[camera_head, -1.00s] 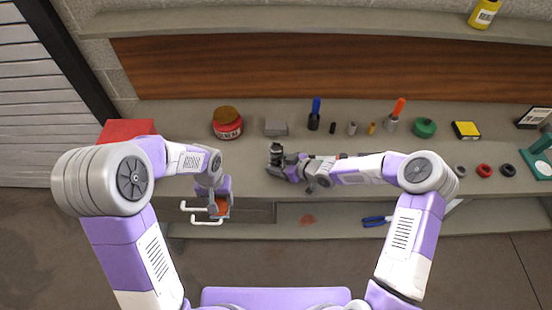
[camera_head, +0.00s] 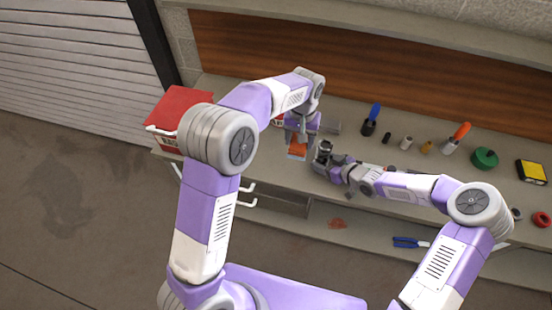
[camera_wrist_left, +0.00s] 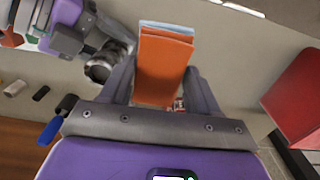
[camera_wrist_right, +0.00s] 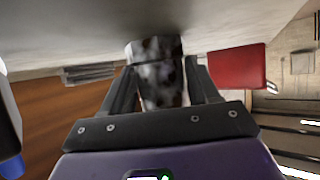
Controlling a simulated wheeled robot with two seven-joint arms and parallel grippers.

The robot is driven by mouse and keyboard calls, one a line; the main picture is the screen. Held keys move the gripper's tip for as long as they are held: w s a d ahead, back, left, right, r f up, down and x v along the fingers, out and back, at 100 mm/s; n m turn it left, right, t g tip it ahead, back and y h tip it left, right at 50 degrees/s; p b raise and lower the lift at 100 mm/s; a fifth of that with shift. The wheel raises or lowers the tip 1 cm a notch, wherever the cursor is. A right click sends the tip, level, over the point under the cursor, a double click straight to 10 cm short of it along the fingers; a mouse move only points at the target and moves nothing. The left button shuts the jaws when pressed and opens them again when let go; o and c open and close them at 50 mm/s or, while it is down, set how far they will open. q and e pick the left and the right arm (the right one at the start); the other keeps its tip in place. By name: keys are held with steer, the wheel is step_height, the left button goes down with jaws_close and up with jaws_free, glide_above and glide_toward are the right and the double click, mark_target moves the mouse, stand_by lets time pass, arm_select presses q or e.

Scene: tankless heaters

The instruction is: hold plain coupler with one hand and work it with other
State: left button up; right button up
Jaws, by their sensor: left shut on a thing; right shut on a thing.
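My right gripper (camera_head: 322,160) is shut on the plain coupler (camera_wrist_right: 157,72), a mottled grey metal cylinder, held above the bench. The coupler also shows in the head view (camera_head: 324,146) and, as a dark round end, in the left wrist view (camera_wrist_left: 101,68). My left gripper (camera_head: 298,136) is shut on a folded orange and pale blue pad (camera_wrist_left: 164,66). The pad shows below its fingers in the head view (camera_head: 297,151). It is close to the left of the coupler; a small gap seems to separate them.
A red box (camera_head: 178,110) stands at the bench's left end. A blue-handled tool (camera_head: 371,119), an orange-handled tool (camera_head: 457,137), small fittings and a green roll (camera_head: 484,158) stand along the back right. Blue pliers (camera_head: 409,242) lie on the lower shelf.

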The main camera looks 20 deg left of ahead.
arm_select(q)
steer(key=w+d+r, duration=0.2)
steer(key=d+r, duration=0.5)
steer(key=d, duration=0.1)
steer(key=shift+f, duration=3.05)
steer(key=shift+w+f, duration=0.3)
steer(key=shift+f, duration=0.5)
steer(key=shift+c, duration=0.4)
steer(key=shift+w+f, duration=0.1)
steer(key=shift+w, duration=1.45)
steer(key=shift+s, duration=1.8)
steer(key=shift+w, duration=1.65)
steer(key=shift+s, duration=1.7)
steer(key=shift+w, duration=1.9)
steer(key=shift+s, duration=1.85)
step_height(320, 180, up, 8)
steer(key=shift+r, duration=0.15)
